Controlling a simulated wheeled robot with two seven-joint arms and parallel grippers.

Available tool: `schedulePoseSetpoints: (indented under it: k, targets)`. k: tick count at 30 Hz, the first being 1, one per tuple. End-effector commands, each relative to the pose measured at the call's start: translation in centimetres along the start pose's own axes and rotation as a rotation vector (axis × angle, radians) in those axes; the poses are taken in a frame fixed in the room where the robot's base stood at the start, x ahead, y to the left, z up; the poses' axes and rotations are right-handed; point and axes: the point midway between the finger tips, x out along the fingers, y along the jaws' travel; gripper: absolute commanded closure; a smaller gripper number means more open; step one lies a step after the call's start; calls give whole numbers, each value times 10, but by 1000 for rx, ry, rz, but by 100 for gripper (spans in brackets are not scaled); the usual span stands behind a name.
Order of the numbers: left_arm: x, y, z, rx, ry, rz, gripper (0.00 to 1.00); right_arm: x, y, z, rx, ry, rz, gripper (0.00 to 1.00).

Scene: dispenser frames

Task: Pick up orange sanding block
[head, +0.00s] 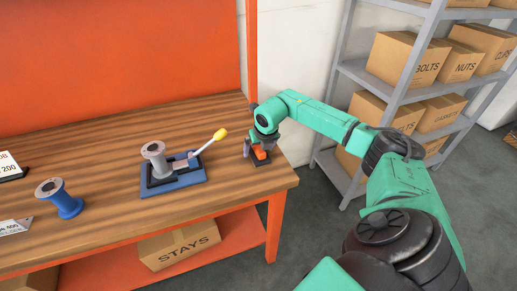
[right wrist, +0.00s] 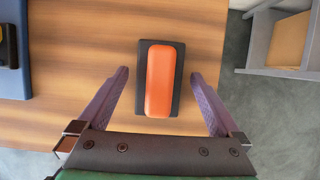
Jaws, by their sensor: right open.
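The orange sanding block (head: 260,154) has a dark base and sits near the right end of the wooden workbench (head: 225,200). In the right wrist view the block (right wrist: 160,80) lies on the bench, long side pointing away from me, ahead of and between the fingers. My right gripper (head: 254,151) is above it, partly covering it in the head view. In the right wrist view the gripper (right wrist: 161,100) has its two purple fingers spread wide, one to each side of the block, with a gap on both sides. My left gripper is not in view.
A blue-based device with a metal spool and yellow-knobbed lever (head: 178,172) stands left of the block. A grey shelf with boxes (head: 400,60) stands beyond the bench's right end. Bare wood surrounds the block.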

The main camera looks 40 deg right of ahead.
Motion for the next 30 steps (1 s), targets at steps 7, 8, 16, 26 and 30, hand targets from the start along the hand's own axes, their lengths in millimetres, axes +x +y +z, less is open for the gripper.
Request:
schedulePoseSetpoints:
  k: [7, 8, 16, 26, 30]
  targets:
    - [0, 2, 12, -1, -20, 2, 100, 4, 0, 0, -1, 0, 1, 8]
    - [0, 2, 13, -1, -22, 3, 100, 4, 0, 0, -1, 0, 1, 19]
    - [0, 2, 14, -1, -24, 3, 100, 3, 0, 0, 0, -1, 1, 88]
    - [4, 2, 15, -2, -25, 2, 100, -10, 0, 7, 0, -6, 2, 88]
    - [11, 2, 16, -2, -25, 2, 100, -40, 1, 20, 0, -8, 4, 88]
